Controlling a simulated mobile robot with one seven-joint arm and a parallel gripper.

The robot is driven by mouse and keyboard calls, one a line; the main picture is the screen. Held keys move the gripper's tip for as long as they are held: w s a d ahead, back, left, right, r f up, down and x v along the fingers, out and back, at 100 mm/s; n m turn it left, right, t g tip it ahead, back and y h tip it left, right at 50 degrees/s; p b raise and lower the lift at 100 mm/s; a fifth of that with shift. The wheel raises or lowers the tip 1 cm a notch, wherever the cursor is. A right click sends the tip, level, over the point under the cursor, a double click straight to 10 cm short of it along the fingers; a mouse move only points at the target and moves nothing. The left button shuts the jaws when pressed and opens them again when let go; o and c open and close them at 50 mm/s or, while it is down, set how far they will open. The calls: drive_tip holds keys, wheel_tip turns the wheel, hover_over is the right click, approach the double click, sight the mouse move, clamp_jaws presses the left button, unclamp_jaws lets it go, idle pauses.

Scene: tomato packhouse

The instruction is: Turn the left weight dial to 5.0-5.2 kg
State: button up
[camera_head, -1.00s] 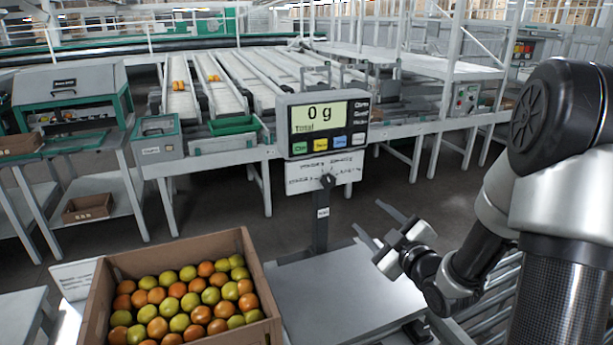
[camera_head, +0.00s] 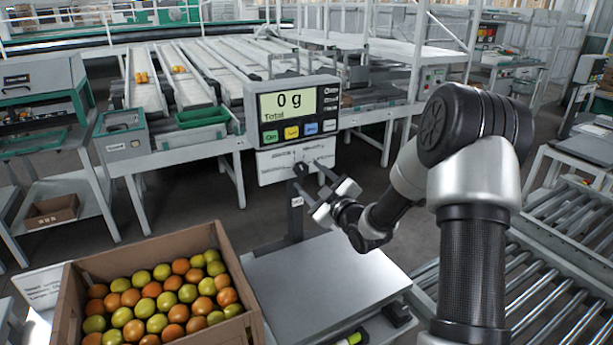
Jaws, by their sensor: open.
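The scale's display (camera_head: 291,104) reads 0 g above a row of coloured buttons. Below it is a white plate (camera_head: 275,166) with small printed marks, too small to read. A small black knob (camera_head: 300,170) sits at the plate's lower edge, by the post top. It is the only dial-like part I can make out, and its setting is unreadable. My gripper (camera_head: 309,174) is open and empty, its two fingers pointing up and left at the knob and partly overlapping the plate. I cannot tell whether they touch the knob.
A crate of tomatoes (camera_head: 72,300) stands left of the bare scale platform (camera_head: 320,283). A roller conveyor (camera_head: 545,300) runs at the right. Sorting lanes (camera_head: 187,85) and a metal frame stand behind the scale.

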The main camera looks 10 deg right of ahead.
sight(301, 169)
drive_tip(key=shift+x, duration=1.4)
drive_tip(key=c, duration=1.1)
drive_tip(key=shift+o, duration=0.2)
